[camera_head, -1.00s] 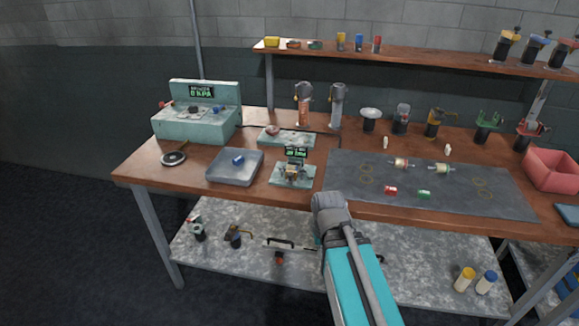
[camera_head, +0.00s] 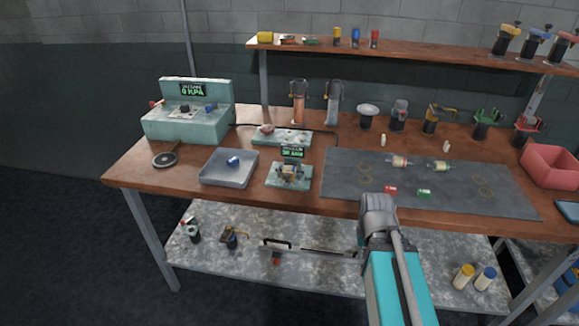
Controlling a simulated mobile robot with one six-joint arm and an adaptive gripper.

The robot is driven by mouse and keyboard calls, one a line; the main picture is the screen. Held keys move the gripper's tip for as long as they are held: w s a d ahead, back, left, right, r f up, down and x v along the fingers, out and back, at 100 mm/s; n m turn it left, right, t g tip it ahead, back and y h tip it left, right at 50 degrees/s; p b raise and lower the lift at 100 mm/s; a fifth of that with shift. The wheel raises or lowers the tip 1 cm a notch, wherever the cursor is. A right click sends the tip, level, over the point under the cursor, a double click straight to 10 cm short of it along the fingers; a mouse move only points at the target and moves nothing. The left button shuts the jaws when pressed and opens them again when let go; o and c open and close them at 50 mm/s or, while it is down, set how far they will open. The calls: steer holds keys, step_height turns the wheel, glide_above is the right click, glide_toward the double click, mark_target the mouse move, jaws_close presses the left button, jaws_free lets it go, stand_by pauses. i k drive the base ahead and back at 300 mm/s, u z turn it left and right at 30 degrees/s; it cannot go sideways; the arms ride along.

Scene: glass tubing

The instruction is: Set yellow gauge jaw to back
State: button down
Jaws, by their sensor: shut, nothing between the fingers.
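A small pale-green gauge stand (camera_head: 289,176) with a lit green readout (camera_head: 292,153) sits on the bench, left of the dark mat. Small brassy-yellow parts (camera_head: 290,169) show on its top. They are too small to tell which one is the jaw, or how it is set. My teal arm (camera_head: 392,285) rises from the bottom edge. Its grey joint (camera_head: 378,215) stands in front of the bench's front edge, right of the gauge stand. No fingers of my gripper show in this view.
A grey tray (camera_head: 229,178) with a blue part stands left of the gauge. Behind are a green plate (camera_head: 282,136) and a pressure unit (camera_head: 188,124). The dark mat (camera_head: 340,193) holds several small parts. A pink bin (camera_head: 550,165) stands at the right.

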mark_target(288, 176)
steer(key=k, duration=1.05)
steer(key=u, duration=0.45)
steer(key=i, duration=1)
steer(key=z, duration=0.05)
